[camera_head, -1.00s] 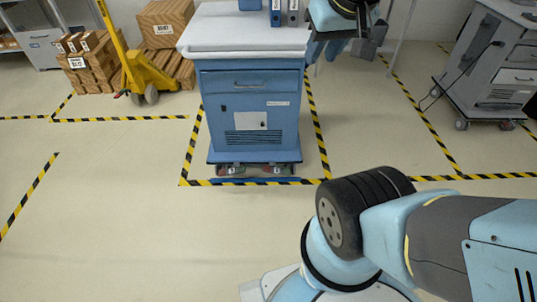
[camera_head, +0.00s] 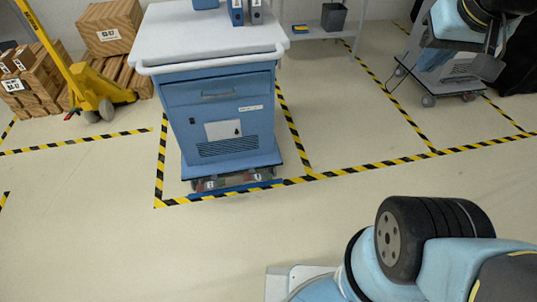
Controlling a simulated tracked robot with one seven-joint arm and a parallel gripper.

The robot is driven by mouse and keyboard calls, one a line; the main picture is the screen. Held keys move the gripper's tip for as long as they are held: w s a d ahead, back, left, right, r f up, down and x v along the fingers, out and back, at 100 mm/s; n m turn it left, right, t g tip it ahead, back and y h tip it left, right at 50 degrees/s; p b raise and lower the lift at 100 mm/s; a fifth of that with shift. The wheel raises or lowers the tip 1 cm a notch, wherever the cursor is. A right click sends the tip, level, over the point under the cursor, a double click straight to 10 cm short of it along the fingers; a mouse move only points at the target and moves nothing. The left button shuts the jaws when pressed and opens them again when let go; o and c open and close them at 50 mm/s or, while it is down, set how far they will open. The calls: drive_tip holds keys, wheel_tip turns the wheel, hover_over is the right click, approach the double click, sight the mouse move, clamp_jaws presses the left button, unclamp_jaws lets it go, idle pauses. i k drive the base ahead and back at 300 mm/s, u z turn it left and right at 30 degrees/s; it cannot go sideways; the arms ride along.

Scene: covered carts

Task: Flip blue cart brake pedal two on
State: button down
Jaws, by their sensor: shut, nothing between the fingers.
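The blue cart (camera_head: 222,112) stands inside a black-and-yellow floor marking, left of centre, with a pale worktop. Low on its front edge are two small reddish brake pedals with white labels, a left one (camera_head: 209,184) and a right one (camera_head: 260,177). The label numbers and the pedal positions are too small to read. My gripper (camera_head: 489,66) is at the upper right, dark and shut with nothing in it. It is well apart from the blue cart and its pedals, in front of a grey cart in the picture.
The grey cart (camera_head: 445,85) stands at the right, partly hidden by my arm. Blue binders (camera_head: 236,12) stand on the worktop. The floor before the blue cart is clear.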

sight(257, 177)
drive_tip(key=z, duration=0.6)
drive_tip(key=k, duration=1.4)
drive_tip(key=u, duration=1.65)
drive_tip(key=i, duration=1)
drive_tip(key=z, duration=0.05)
